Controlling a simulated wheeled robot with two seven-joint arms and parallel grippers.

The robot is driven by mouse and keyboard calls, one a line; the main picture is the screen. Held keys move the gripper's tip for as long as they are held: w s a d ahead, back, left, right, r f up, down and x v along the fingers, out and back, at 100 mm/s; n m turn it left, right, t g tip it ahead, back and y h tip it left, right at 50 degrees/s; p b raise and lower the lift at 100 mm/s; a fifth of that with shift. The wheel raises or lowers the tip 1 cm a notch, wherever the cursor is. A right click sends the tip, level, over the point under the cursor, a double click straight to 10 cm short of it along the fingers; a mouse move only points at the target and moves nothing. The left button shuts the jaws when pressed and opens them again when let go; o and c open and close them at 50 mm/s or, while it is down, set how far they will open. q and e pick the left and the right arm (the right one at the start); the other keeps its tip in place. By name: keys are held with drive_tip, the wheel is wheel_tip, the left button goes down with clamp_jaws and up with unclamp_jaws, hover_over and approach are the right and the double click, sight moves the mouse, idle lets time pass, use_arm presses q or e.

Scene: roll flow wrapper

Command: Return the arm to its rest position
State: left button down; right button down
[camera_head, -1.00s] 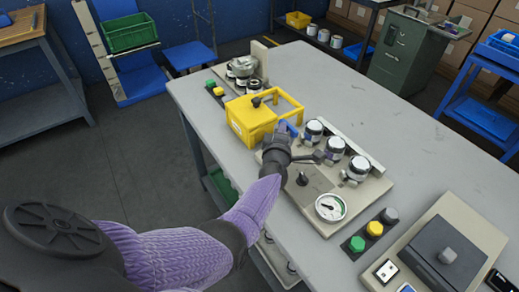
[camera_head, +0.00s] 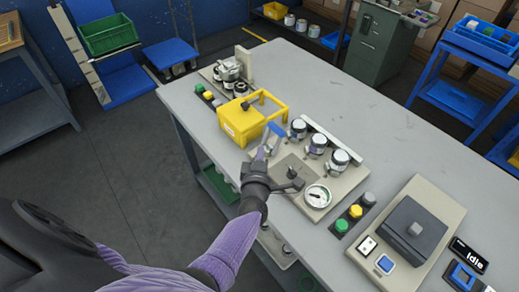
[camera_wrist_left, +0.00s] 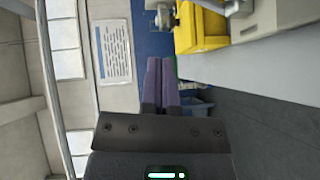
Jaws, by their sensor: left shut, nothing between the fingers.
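My left gripper (camera_head: 262,153) is over the near edge of the grey bench in the head view, on its purple-sleeved arm. Its purple fingers (camera_wrist_left: 161,82) lie together in the left wrist view, with nothing between them. The yellow guard box (camera_head: 241,120) stands on the bench beyond the gripper. It also shows at the upper right of the wrist view (camera_wrist_left: 200,32), apart from the fingers. A blue-tipped lever (camera_head: 276,130) stands beside the box, close to the fingertips in the picture; I cannot tell whether they touch. My right gripper is not in view.
The beige panel carries rollers (camera_head: 317,145) and a gauge (camera_head: 317,196) close right of my gripper. Coloured buttons (camera_head: 355,211) and a sealing unit (camera_head: 412,230) stand farther right. The floor (camera_head: 100,170) left of the bench (camera_head: 390,120) is clear.

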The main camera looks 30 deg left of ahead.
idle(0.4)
use_arm(q)
drive_tip(key=s+d+m+g+h, duration=0.4)
drive_tip(key=s+d+m+h, duration=0.45)
drive_tip(key=m, duration=0.75)
drive_tip(key=s+a+r+m+g+y, duration=0.1)
drive_tip(key=s+m+g, duration=0.3)
drive_tip(key=s, duration=0.4)
drive_tip(key=s+a+r+m+g+y, duration=0.1)
drive_tip(key=s+r+m+g, duration=0.2)
drive_tip(key=s, duration=0.5)
drive_tip(key=s+f+g+b, duration=0.1)
drive_tip(key=s+f+b, duration=0.15)
drive_tip(key=f, duration=1.05)
drive_tip(key=s+f+g+b, duration=0.1)
drive_tip(key=s+f+b, duration=0.15)
drive_tip(key=f, duration=1.15)
drive_tip(key=s+a+f+g+b, duration=0.1)
drive_tip(key=s+a+f+b, duration=0.2)
drive_tip(key=s+f, duration=0.8)
drive_tip(key=shift+s+f+m+g+b, duration=0.25)
drive_tip(key=shift+m+g+b, duration=0.05)
drive_tip(key=shift+m, duration=0.1)
